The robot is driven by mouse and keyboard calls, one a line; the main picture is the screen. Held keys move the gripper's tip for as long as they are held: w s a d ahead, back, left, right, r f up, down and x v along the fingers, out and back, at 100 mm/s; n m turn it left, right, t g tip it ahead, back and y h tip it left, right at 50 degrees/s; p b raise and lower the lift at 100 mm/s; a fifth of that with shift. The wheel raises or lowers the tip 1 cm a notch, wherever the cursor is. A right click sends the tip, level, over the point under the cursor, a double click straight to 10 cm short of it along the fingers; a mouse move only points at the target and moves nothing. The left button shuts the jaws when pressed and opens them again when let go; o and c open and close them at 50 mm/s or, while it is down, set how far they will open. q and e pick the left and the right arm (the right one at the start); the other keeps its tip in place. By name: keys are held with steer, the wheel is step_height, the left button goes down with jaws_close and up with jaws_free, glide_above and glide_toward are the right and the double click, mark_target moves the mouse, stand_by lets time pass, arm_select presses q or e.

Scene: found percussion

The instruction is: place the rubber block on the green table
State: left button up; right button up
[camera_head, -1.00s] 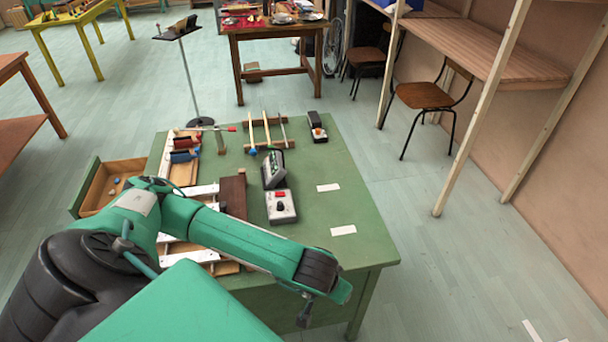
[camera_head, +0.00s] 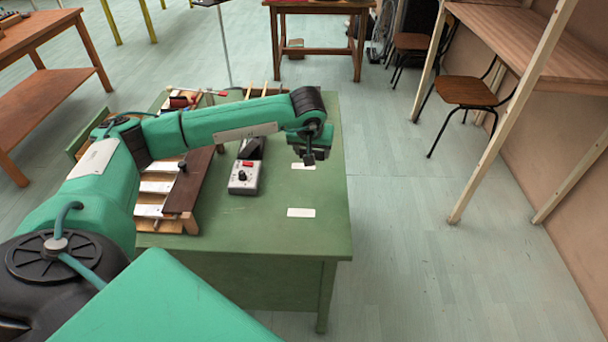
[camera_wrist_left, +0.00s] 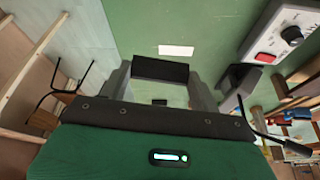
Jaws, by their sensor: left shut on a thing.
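My left gripper (camera_head: 310,155) hangs over the right part of the green table (camera_head: 322,190), near a white patch. In the left wrist view, a dark block (camera_wrist_left: 160,70), which looks like the rubber block, sits between the two fingers of my left gripper (camera_wrist_left: 160,82). The fingers are shut on it. The green tabletop (camera_wrist_left: 140,30) lies beyond it in that view. I cannot tell exactly how high the block is above the table. My right gripper is in neither view.
White patches lie on the tabletop, one in front (camera_head: 301,213). A grey box with a red button (camera_head: 244,177) and a wooden bar instrument (camera_head: 190,180) stand to the left. The table's front right is clear. A chair (camera_head: 467,92) stands at the right.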

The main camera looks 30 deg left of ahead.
arm_select(q)
steer(key=w+a+r+n+b, duration=0.2)
steer(key=w+a+r, duration=0.35)
steer(key=r, duration=0.35)
glide_above(303, 168)
steer(key=shift+y, duration=0.3)
step_height(303, 168, down, 16)
steer(key=shift+f+p, duration=0.1)
steer(key=shift+p, duration=0.35)
step_height(303, 168, down, 3)
steer(key=shift+f, duration=0.15)
steer(key=shift+w+f, duration=0.1)
steer(key=o, duration=1)
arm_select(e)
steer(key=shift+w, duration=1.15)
